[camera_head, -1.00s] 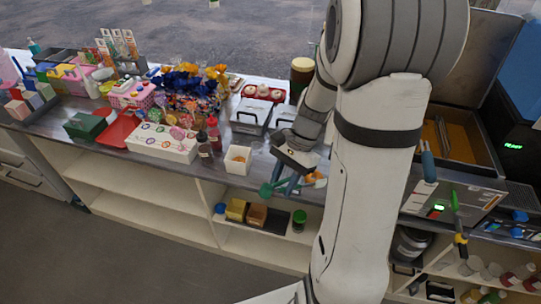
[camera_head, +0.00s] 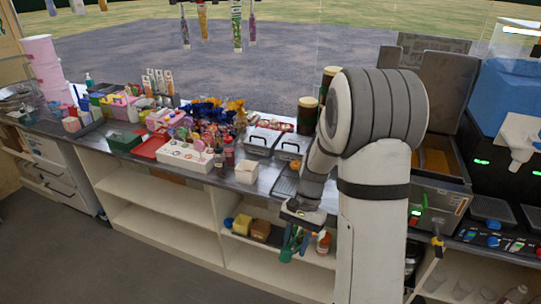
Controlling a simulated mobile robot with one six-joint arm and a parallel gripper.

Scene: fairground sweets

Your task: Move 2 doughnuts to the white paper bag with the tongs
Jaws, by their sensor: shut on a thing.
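My gripper (camera_head: 303,214) hangs in front of the counter's front edge, pointing down. It is shut on a green and teal tool, which looks like the tongs (camera_head: 292,240); their ends hang down before the open shelf. I cannot tell whether anything is between the tongs' ends. A small white open-topped container (camera_head: 245,173), perhaps the white paper bag, stands on the counter to the left of my gripper. I cannot make out any doughnuts for certain.
Two lidded metal trays (camera_head: 262,139) stand behind the white container. A white lollipop stand (camera_head: 185,157), bottles (camera_head: 229,151) and a red tray (camera_head: 150,146) fill the counter to the left. The fryer (camera_head: 437,185) stands at right. Yellow and brown blocks (camera_head: 242,224) sit on the shelf below.

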